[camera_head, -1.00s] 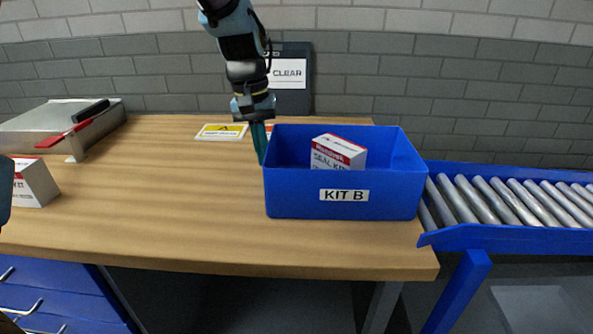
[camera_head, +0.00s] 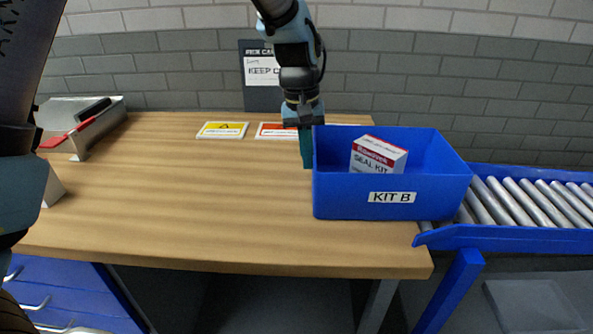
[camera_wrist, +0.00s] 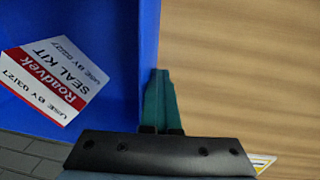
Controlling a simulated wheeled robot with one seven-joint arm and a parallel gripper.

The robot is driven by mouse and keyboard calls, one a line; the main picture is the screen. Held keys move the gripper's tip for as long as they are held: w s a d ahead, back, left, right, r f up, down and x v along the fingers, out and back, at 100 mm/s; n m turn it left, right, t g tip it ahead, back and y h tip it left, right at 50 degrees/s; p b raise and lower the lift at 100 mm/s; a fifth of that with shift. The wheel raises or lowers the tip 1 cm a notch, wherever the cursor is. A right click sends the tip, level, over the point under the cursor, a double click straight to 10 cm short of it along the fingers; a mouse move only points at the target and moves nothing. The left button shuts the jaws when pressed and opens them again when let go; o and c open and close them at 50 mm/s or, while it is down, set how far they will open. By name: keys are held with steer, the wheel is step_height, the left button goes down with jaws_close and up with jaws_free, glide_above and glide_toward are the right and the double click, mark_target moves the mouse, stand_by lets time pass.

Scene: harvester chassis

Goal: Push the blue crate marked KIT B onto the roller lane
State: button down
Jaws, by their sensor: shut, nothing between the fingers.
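The blue crate marked KIT B (camera_head: 340,204) sits upright at the right end of the wooden bench, its right part reaching over the near end of the roller lane (camera_head: 540,202). A white and red seal kit box (camera_head: 378,156) lies inside it. My gripper (camera_head: 307,160) is shut and empty, pointing down at the crate's left wall. In the wrist view my gripper (camera_wrist: 160,85) is right beside the blue wall (camera_wrist: 148,50), seemingly touching it. The crate hides part of the lane's start.
Flat warning signs (camera_head: 222,130) lie at the back. A dark sign panel (camera_head: 262,75) stands behind my arm.

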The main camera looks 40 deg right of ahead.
steer(key=shift+s+d+f+p, duration=0.2)
steer(key=shift+s+d+p, duration=1.05)
steer(key=shift+s+d, duration=1.9)
steer(key=shift+w, duration=0.15)
steer(key=shift+w+a, duration=1.55)
steer(key=shift+a, duration=0.05)
steer(key=shift+r, duration=0.1)
step_height(320, 180, up, 14)
steer(key=p, duration=1)
steer(key=shift+w, duration=0.1)
